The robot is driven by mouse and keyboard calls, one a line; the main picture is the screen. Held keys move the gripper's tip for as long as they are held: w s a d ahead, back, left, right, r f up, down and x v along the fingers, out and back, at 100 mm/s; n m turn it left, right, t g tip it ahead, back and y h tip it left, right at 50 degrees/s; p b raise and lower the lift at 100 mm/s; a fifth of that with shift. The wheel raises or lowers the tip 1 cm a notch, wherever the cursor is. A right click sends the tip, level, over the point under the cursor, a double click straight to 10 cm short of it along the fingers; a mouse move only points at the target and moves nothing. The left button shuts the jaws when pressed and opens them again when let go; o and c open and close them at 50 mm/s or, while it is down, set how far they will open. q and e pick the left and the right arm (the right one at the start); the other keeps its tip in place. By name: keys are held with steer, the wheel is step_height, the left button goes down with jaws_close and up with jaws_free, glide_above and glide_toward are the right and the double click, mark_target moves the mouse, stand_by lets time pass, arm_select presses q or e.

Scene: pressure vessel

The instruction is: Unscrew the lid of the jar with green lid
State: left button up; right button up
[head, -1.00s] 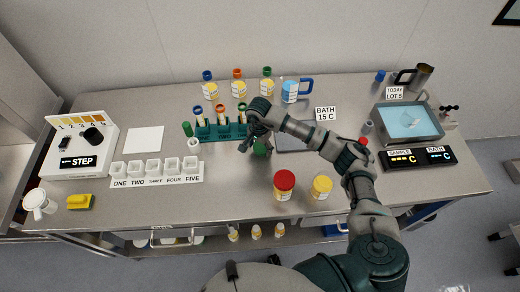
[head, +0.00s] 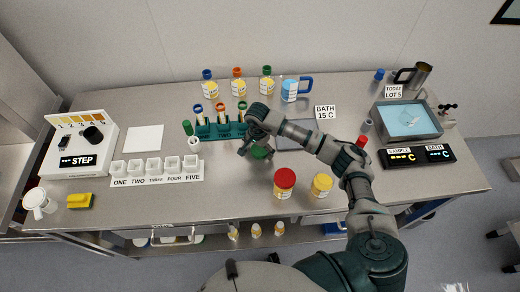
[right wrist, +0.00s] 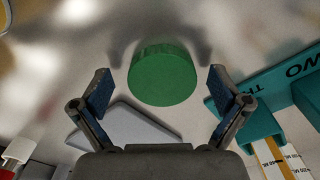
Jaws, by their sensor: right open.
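The jar with the green lid stands on the table below my right gripper; its green lid (head: 262,153) shows in the head view, partly covered by the gripper. In the right wrist view the green lid (right wrist: 162,76) is seen from above, between the fingers. My right gripper (right wrist: 160,88) is open, one finger on each side of the lid with a visible gap to each. The jar's body is hidden under the lid and gripper. My left gripper is not in view.
A teal tube rack (head: 215,131) stands close behind and left of the jar. A red-lidded jar (head: 284,184) and a yellow-lidded jar (head: 321,186) stand in front to the right. A grey plate (head: 292,138) lies to the right. The table front left of the red-lidded jar is clear.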

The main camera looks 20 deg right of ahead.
mark_target(259, 151)
steer(key=shift+a+r, duration=0.2)
steer(key=shift+r, duration=0.25)
step_height(259, 151, up, 12)
steer(key=shift+f+b, duration=0.25)
steer(key=shift+b, duration=0.2)
